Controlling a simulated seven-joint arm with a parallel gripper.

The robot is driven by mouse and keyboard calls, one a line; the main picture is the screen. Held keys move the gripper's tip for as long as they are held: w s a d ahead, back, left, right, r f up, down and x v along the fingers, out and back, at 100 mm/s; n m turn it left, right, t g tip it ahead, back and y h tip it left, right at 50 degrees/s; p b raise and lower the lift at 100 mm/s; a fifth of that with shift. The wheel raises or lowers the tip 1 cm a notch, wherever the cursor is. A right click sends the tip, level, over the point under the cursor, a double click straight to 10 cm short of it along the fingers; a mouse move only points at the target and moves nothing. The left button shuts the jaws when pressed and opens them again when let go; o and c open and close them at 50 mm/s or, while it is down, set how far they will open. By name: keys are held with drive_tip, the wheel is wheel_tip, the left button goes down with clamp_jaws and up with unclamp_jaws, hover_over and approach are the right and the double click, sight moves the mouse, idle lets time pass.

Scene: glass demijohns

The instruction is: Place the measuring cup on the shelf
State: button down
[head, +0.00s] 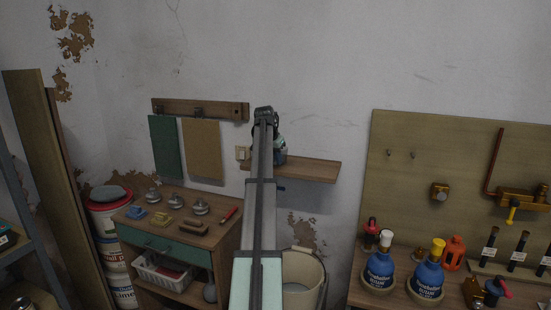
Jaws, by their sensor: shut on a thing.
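The wooden shelf (315,170) is a small board on the back wall, right of the middle. My arm reaches up and away in front of its left end. My gripper (278,143) is at the far end of the arm, largely hidden behind my own links. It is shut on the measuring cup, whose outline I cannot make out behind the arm. A small bluish-grey shape shows just right of the arm at the shelf's left part. Whether it is the cup or part of the gripper, and whether it touches the shelf, I cannot tell.
The shelf's right half is bare. A wooden rail (220,111) with hanging boards is to its left. A cabinet (166,246) with small tools stands below left, a pale bucket (305,280) below. A workbench with blue butane bottles (380,268) is at right.

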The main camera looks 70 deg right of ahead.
drive_tip(key=shift+f, duration=0.25)
drive_tip(key=c, duration=0.9)
unclamp_jaws()
